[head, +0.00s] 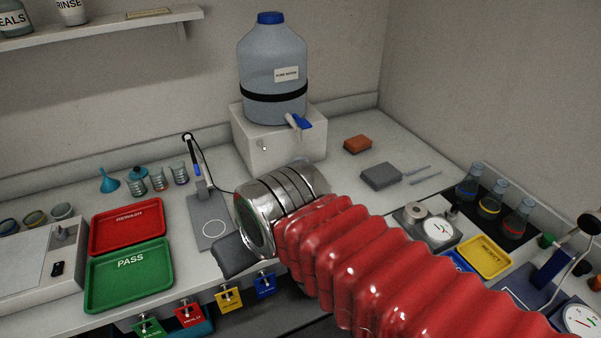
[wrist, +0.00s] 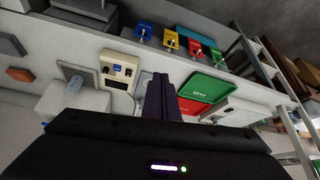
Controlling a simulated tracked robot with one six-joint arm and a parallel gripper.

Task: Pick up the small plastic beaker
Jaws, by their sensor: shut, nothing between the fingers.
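I cannot tell for certain which vessel is the small plastic beaker. Small round cups (head: 35,218) stand at the far left of the bench in the head view. Several small clear containers with coloured bands (head: 158,180) stand behind the red tray. My gripper (head: 232,257) is the dark end beyond the silver cuff, over the front edge of the bench, well to the right of these vessels. In the wrist view its dark fingers (wrist: 160,78) are together and hold nothing. No beaker can be made out in the wrist view.
A red tray (head: 127,228) and green tray (head: 128,276) lie on the left bench. A large water bottle (head: 272,75) stands on a white box at the back. Coloured flasks (head: 491,204) stand at right. The bench right of the white box is partly clear.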

